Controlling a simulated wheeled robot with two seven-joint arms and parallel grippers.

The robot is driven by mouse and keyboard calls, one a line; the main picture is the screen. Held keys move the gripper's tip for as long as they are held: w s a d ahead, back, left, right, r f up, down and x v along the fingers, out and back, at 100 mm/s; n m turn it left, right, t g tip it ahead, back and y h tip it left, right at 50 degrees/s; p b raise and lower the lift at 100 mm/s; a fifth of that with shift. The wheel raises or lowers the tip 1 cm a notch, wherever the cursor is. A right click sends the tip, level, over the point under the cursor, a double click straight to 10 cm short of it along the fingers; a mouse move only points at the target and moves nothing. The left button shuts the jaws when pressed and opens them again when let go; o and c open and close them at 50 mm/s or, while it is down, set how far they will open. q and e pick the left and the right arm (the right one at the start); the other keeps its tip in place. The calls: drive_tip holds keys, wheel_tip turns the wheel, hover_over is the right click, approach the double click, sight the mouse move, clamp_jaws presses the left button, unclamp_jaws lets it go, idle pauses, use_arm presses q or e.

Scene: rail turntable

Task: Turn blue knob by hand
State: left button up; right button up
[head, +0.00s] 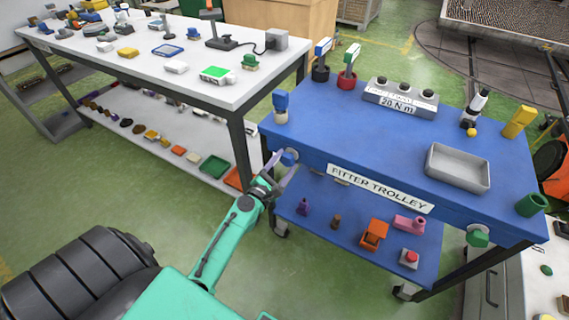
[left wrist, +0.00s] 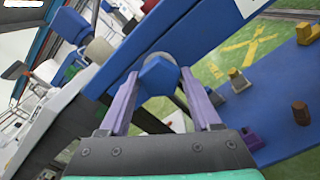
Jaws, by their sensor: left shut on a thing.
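The blue knob (head: 290,156) sits on the front edge of the blue fitter trolley (head: 300,141), near its left corner. My left gripper (head: 279,160) reaches up to it from below, its purple fingers at the knob. In the left wrist view the blue knob (left wrist: 158,75), faceted with a grey round base behind it, lies between the two fingers of my left gripper (left wrist: 158,82). The fingers are shut on it, one on each side. My right gripper is not in view.
A green knob (head: 478,236) is at the trolley's right front. The trolley top holds a grey tray (head: 458,168), a 20 N·m block (head: 400,97) and several tools. A lower shelf (head: 345,222) holds small parts. A white workbench (head: 150,60) stands at left.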

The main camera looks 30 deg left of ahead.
use_arm(q)
drive_tip(key=m, duration=0.8)
drive_tip(key=m+p, duration=0.1)
drive_tip(key=m, duration=0.4)
drive_tip(key=shift+m+p, duration=0.3)
drive_tip(key=shift+p, duration=0.05)
drive_tip(key=shift+m+p, duration=0.65)
drive_tip(key=shift+m, duration=1.45)
drive_tip(key=shift+f, duration=0.1)
drive_tip(key=o, duration=1.3)
drive_tip(key=shift+o, duration=0.2)
drive_tip(key=shift+s, duration=0.15)
